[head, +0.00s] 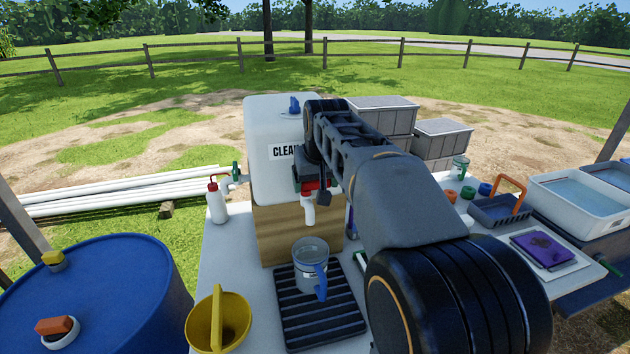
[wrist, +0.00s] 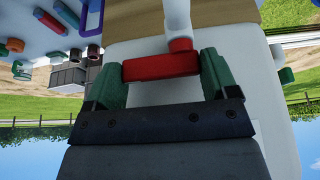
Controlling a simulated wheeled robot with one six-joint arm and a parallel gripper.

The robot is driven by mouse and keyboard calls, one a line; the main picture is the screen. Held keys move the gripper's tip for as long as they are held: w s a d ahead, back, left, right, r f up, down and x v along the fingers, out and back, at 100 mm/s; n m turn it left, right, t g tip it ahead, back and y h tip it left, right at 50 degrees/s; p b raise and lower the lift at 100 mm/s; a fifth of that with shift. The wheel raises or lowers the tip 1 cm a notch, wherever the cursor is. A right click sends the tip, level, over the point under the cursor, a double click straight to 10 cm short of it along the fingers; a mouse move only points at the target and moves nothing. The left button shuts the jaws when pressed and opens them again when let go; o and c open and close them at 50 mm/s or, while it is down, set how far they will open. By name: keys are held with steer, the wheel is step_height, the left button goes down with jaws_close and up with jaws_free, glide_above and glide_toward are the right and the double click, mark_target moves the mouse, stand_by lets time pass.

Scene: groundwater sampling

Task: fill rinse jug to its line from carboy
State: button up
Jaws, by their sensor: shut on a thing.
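The white carboy (head: 262,122) stands on a wooden block, its label partly hidden by my arm. Its white spout (head: 308,208) points down at the front, with a red tap handle above it. My gripper (head: 312,187) is at this tap. In the wrist view my gripper (wrist: 160,75) is shut on the red tap handle (wrist: 160,66), one green finger at each end. The clear rinse jug (head: 309,262) with a blue handle stands upright on the black slatted tray (head: 322,312), below the spout. I cannot make out a water level or flow.
A yellow funnel-like vessel (head: 217,322) stands left of the slatted tray. A red-capped wash bottle (head: 216,202) is left of the wooden block (head: 285,232). A blue drum (head: 100,290) is at the left. Water-filled tubs (head: 580,200) and a purple item (head: 542,247) are at the right.

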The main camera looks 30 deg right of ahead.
steer(key=shift+c, duration=1.1)
steer(key=shift+m, duration=0.3)
steer(key=m, duration=0.1)
steer(key=m+h, duration=0.1)
steer(key=m, duration=0.1)
steer(key=shift+s+a+m+g, duration=0.3)
steer(key=shift+s+a+m+g+h+p, duration=0.15)
steer(key=shift+m+h, duration=0.25)
steer(key=shift+m, duration=0.5)
steer(key=shift+s+a+m+g+h+p, duration=0.15)
steer(key=shift+m+g+h, duration=0.2)
steer(key=shift+m, duration=0.55)
steer(key=shift+w, duration=0.1)
steer(key=o, duration=0.8)
steer(key=shift+r, duration=0.15)
